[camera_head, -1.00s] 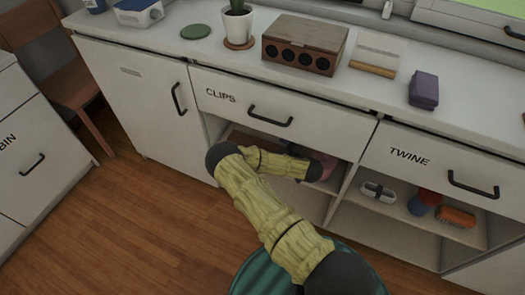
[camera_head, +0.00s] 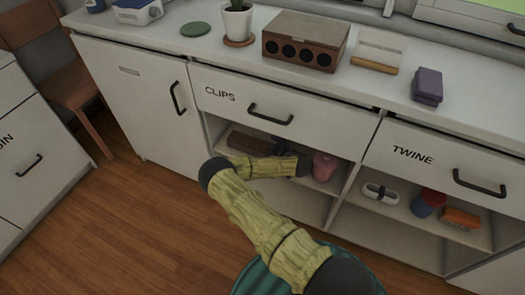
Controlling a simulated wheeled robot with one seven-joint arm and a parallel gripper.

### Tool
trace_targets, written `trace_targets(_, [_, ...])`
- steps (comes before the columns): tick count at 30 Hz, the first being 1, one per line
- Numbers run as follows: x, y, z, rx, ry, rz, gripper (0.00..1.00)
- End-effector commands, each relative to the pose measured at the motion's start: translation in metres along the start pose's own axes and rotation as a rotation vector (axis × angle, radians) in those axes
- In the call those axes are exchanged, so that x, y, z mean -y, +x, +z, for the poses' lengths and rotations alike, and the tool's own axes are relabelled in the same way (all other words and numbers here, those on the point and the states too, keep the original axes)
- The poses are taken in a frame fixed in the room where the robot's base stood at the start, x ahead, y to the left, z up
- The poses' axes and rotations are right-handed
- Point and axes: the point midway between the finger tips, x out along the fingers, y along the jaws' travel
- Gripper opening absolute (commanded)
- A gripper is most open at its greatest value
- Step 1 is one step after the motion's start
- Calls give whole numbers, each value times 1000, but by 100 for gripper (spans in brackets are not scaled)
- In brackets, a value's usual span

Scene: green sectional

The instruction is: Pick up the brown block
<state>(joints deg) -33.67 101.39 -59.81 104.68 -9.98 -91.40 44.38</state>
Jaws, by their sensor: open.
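A long brown block (camera_head: 248,143) lies on the open shelf under the drawer marked CLIPS, toward its left side. My forearm crosses in front of its lower edge and hides part of it.
The CLIPS drawer (camera_head: 290,112) front hangs just above the shelf opening.

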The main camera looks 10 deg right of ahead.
Motion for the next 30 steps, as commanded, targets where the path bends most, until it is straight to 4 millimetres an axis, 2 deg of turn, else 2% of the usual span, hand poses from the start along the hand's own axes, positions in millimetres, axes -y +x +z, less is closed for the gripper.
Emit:
trace_targets(11, [0,0,0,0,0,-1,97])
trace_targets(18, [0,-1,0,0,1,0,52])
trace_targets(30, [-1,-2,-3,0,1,0,52])
